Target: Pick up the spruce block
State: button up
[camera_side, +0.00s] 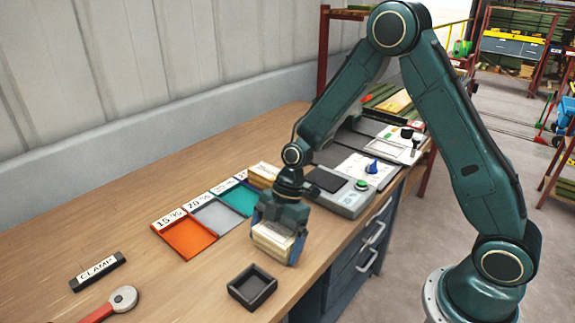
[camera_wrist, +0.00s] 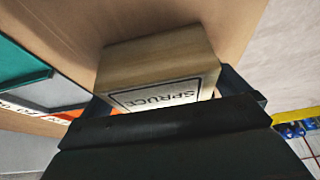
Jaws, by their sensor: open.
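The spruce block (camera_side: 272,243) is a pale wooden block low over the front part of the bench. In the wrist view the spruce block (camera_wrist: 160,62) shows a white label reading SPRUCE, upside down. My gripper (camera_side: 280,238) points down with its blue-grey fingers on either side of the block. The gripper also shows in the wrist view (camera_wrist: 168,92), with dark fingers at both sides of the block. The jaws are open. I cannot tell whether the fingers touch the block. The block's underside is hidden.
Orange (camera_side: 186,239), grey (camera_side: 216,215) and teal (camera_side: 238,198) trays lie left of my gripper. Another wooden block (camera_side: 262,174) is behind it. A small black tray (camera_side: 252,288) sits in front, and a device (camera_side: 345,195) stands to the right. The bench's left part is mostly clear.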

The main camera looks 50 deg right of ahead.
aim_at(275, 233)
dwell(0.4)
jog(key=c, duration=0.8)
jog(key=shift+r, duration=0.15)
notch_tip(275, 233, up, 20)
dwell(0.7)
